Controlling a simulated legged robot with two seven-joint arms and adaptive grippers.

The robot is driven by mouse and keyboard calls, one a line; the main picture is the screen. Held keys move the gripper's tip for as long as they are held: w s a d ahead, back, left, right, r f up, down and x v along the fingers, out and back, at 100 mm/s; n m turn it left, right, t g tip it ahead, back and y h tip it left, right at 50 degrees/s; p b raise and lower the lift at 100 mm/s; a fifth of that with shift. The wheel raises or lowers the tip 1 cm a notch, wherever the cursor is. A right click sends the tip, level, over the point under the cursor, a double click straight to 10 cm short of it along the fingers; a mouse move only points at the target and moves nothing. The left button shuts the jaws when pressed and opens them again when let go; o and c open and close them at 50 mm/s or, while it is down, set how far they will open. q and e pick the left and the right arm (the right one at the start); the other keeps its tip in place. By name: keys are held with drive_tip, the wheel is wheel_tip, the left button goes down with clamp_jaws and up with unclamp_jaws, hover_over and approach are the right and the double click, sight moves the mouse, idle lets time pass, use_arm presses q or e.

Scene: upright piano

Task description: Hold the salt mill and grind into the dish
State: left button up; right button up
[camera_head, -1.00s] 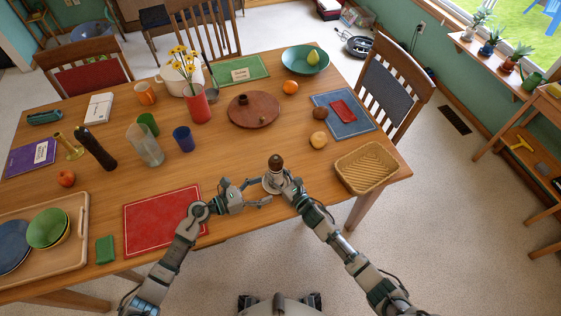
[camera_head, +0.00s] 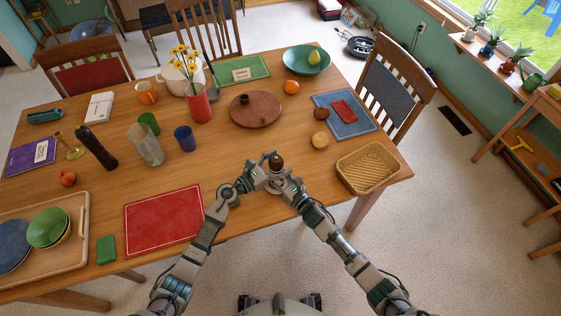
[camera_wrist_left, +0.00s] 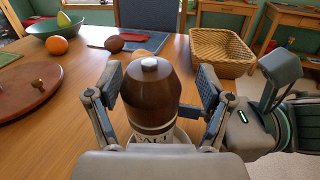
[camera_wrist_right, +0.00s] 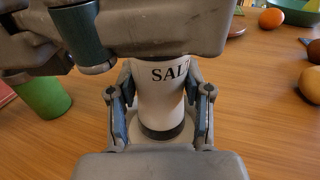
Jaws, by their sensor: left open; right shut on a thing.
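The salt mill (camera_head: 277,163) stands upright with a dark brown wooden top and a white body. Its "SALT" lettering shows in the right wrist view (camera_wrist_right: 170,88). My right gripper (camera_head: 283,182) is shut on the white body. My left gripper (camera_head: 268,172) is open, its two fingers on either side of the brown top (camera_wrist_left: 150,95); I cannot tell whether they touch it. A pale round rim, seemingly the dish (camera_wrist_left: 181,136), shows below the mill, mostly hidden by the mill and grippers.
A wicker basket (camera_head: 367,166) is right of the mill. A red placemat (camera_head: 163,222) lies to the left. A green cup (camera_wrist_right: 43,98) stands close by in the right wrist view. A bread roll (camera_head: 320,141) and a round wooden board (camera_head: 256,111) lie beyond.

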use_arm(q)
drive_tip(key=shift+d, duration=0.45)
drive_tip(key=c, duration=1.1)
drive_tip(key=shift+s+d, duration=0.1)
drive_tip(key=shift+d, duration=0.05)
drive_tip(key=shift+c, duration=0.4)
drive_tip(key=shift+f+m+g, duration=0.1)
drive_tip(key=shift+m+g, duration=0.2)
drive_tip(key=shift+g, duration=0.1)
drive_tip(key=shift+a+m+g+h, duration=0.25)
drive_tip(key=shift+m+g+h, duration=0.25)
drive_tip(key=shift+g+h, duration=0.25)
drive_tip(key=m+g, duration=0.1)
drive_tip(key=g, duration=0.1)
drive_tip(key=m+g+h, duration=0.1)
drive_tip(key=m+g, duration=0.1)
drive_tip(key=g, duration=0.1)
drive_tip(key=shift+m+g+h, duration=0.25)
drive_tip(key=shift+m, duration=0.05)
drive_tip(key=shift+w+a+f+m+g, duration=0.1)
drive_tip(key=shift+w+m+g, duration=0.1)
drive_tip(key=shift+m+g, duration=0.5)
drive_tip(key=shift+w+m+g, duration=0.15)
drive_tip(key=shift+m+g, duration=0.15)
drive_tip(key=shift+g, duration=0.7)
